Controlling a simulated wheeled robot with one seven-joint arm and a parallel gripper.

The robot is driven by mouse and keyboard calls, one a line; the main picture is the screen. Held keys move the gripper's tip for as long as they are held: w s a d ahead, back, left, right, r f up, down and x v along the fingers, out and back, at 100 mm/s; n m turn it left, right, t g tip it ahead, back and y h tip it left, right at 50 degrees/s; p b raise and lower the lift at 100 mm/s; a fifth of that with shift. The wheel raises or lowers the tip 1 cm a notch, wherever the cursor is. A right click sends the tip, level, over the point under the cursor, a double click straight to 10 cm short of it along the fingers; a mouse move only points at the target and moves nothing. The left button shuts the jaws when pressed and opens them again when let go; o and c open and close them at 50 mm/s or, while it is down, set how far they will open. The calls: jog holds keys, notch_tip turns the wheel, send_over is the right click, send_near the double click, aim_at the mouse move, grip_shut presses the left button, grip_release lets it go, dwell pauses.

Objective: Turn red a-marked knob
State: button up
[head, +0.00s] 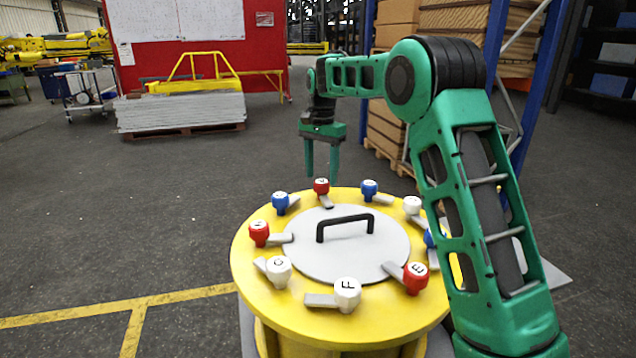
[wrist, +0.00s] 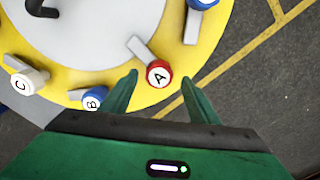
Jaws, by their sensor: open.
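The red knob marked A (wrist: 158,73) sits on the yellow rim of a round table, with a grey lever pointing from it toward the table's middle. In the head view this is the red knob (head: 321,187) at the far edge of the table. My gripper (wrist: 159,79) is open, with one finger on each side of the red A knob in the wrist view. In the head view my gripper (head: 321,178) points straight down at the far edge, its fingertips near the knob's height. Whether the fingers touch the knob cannot be told.
A blue knob marked B (wrist: 95,98) lies close beside one finger, with a white knob marked C (wrist: 25,82) beyond it. Several other knobs ring the yellow table (head: 255,290). A black handle (head: 345,225) stands on the grey lid. Open floor surrounds the table's left side.

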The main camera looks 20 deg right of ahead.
aim_at(322, 181)
jog(key=shift+f, duration=1.5)
